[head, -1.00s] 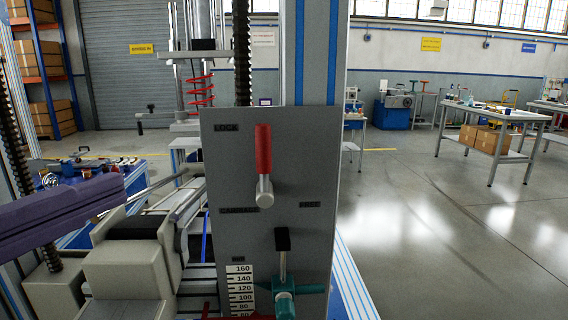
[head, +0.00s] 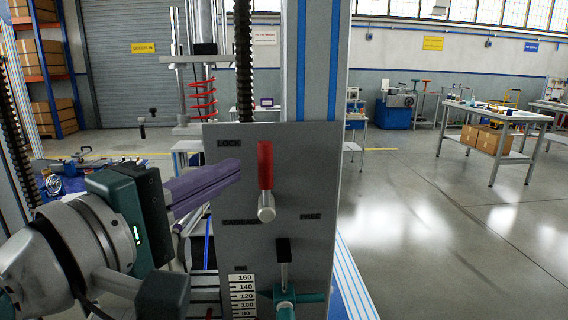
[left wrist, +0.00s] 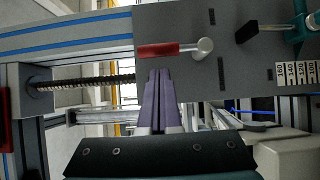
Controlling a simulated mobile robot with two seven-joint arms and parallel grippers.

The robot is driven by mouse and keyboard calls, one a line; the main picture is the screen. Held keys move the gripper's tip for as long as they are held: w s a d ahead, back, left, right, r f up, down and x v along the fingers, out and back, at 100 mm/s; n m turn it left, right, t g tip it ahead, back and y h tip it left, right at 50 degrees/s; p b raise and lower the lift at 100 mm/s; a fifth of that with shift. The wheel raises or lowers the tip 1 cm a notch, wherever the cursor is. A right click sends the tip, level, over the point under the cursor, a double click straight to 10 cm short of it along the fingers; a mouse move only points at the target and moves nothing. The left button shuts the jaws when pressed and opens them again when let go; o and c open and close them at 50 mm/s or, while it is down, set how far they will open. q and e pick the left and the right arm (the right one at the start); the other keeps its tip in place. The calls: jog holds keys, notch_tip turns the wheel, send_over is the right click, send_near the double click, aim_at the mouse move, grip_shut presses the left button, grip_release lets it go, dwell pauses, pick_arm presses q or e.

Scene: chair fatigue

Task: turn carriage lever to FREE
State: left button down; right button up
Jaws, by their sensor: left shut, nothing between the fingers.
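The carriage lever has a red handle (head: 265,164) and a metal hub (head: 266,213). It stands upright on a grey panel (head: 318,180). On the panel, a LOCK label (head: 229,142) is at the upper left and a FREE label (head: 310,216) is to the right of the hub. My left gripper (head: 238,167) has purple fingers, shut and empty, just left of the handle. In the left wrist view, the red handle (left wrist: 158,50) lies across, just beyond the shut fingertips (left wrist: 160,73); I cannot tell whether they touch. My right gripper is not in view.
Below the lever are a black-knobbed lever (head: 283,255), a teal fitting (head: 286,295) and a number scale (head: 242,296). A blue-striped column (head: 322,70) rises behind the panel. Open floor (head: 430,230) lies to the right.

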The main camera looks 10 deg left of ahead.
pick_arm(q)
jog(key=shift+w+d, duration=0.3)
jog(key=shift+d, duration=0.3)
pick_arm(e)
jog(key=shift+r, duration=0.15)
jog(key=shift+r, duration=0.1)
